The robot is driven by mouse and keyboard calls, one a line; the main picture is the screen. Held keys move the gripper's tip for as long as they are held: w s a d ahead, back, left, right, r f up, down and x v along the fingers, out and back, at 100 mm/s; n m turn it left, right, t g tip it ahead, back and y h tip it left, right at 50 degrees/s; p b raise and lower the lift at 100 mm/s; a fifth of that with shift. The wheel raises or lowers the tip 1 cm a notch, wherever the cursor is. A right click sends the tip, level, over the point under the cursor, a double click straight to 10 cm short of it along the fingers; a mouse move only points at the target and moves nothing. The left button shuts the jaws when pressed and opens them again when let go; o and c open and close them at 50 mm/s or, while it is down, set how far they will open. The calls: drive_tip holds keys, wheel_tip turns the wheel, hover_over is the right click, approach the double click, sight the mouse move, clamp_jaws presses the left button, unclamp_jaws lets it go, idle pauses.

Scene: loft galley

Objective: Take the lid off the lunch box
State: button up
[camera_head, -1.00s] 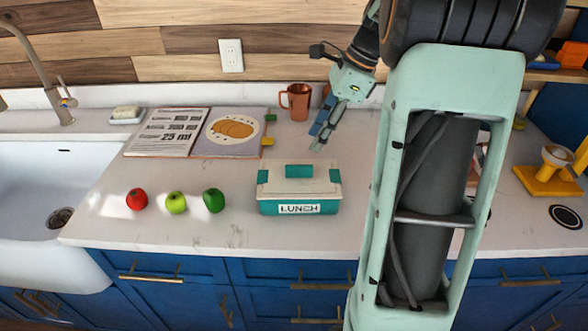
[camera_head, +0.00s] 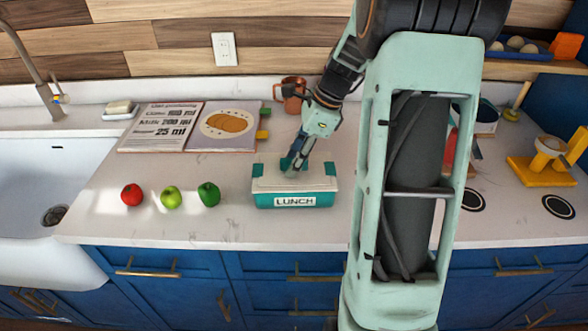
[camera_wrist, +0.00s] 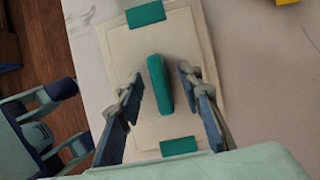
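The lunch box (camera_head: 318,200) is teal with a "LUNCH" label on its front and stands on the counter. Its cream lid (camera_head: 266,182) is on the box, with teal clips at both ends; the lid also fills the middle of the wrist view (camera_wrist: 183,45). A teal handle (camera_wrist: 158,84) stands up in the middle of the lid. My gripper (camera_head: 290,173) is over the lid, pointing down. In the wrist view its two fingers (camera_wrist: 160,88) are apart, one on each side of the handle, with gaps on both sides. In the head view the gripper hides the handle.
Red, light green and dark green fruits or vegetables (camera_head: 170,197) stand in a row left of the box. An open recipe book (camera_head: 160,128) and a copper mug (camera_head: 292,92) are behind. A yellow stand (camera_head: 540,175) is far right. The counter front is clear.

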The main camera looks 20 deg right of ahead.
drive_tip(key=shift+c, duration=0.6)
clamp_jaws()
drive_tip(key=shift+r, duration=0.15)
